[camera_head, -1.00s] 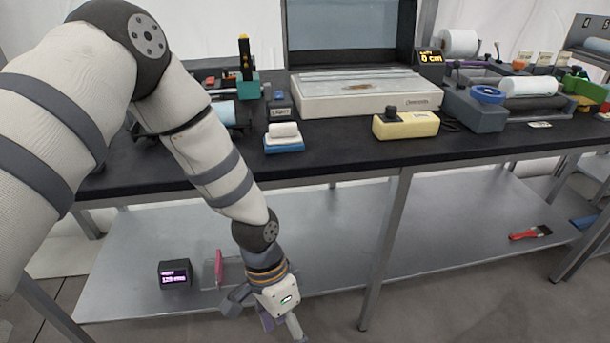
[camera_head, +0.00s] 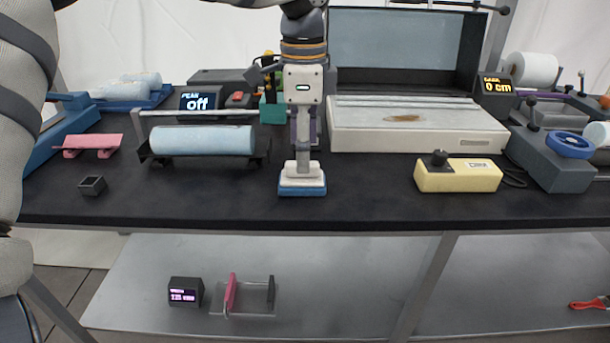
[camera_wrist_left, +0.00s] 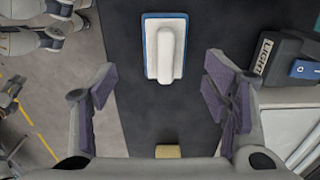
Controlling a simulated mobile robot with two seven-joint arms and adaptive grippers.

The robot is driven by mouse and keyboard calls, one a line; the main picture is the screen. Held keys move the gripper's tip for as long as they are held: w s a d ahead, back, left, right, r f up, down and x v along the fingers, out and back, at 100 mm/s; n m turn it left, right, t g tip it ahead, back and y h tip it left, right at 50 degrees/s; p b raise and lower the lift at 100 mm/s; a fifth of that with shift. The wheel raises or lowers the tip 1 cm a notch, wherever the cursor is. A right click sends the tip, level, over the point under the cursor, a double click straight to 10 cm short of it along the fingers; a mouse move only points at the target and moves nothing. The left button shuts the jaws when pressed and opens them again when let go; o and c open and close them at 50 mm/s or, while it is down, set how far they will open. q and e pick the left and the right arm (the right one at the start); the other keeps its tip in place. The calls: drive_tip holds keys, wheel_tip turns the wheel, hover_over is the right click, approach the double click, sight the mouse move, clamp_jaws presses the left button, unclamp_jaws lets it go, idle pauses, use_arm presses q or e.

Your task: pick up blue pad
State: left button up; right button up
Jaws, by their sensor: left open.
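The blue pad (camera_head: 302,189) has a blue base and a white top with a raised white grip. It lies flat near the front edge of the black bench. My left gripper (camera_head: 304,152) points down just above it in the head view, with its fingers partly overlapping the white grip. In the left wrist view the blue pad (camera_wrist_left: 165,48) shows whole, beyond the gap between the spread purple-padded fingers (camera_wrist_left: 160,78). The left gripper is open, and nothing is visibly held.
A light-blue roll (camera_head: 201,140) on a dark cradle stands left of the pad. A long white box (camera_head: 418,140) stands behind right, and a yellow block (camera_head: 457,177) to the right. The bench front between pad and yellow block is clear.

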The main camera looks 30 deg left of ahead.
sight(302, 176)
use_arm(q)
drive_tip(key=f, duration=0.6)
drive_tip(key=shift+w+a+f, duration=0.1)
drive_tip(key=shift+w+a, duration=0.05)
drive_tip(key=shift+a, duration=0.15)
drive_tip(key=c, duration=1.2)
use_arm(e)
drive_tip(key=shift+f, duration=0.15)
use_arm(q)
wheel_tip(302, 176, up, 3)
drive_tip(key=shift+w+f, duration=0.1)
drive_tip(key=s+d+r, duration=0.2)
drive_tip(key=s+r, duration=0.1)
drive_tip(key=s, duration=0.1)
drive_tip(key=s+d+r+p, duration=0.1)
drive_tip(key=s+d+r, duration=0.1)
drive_tip(key=s+r, duration=0.2)
drive_tip(key=s+d+r, duration=0.2)
drive_tip(key=s+r, duration=0.1)
drive_tip(key=s, duration=0.2)
drive_tip(key=shift+r+p, duration=0.15)
drive_tip(key=shift+p, duration=0.15)
use_arm(e)
drive_tip(key=shift+w+r+t, duration=0.5)
drive_tip(key=shift+w+r, duration=0.65)
drive_tip(key=shift+w, duration=0.05)
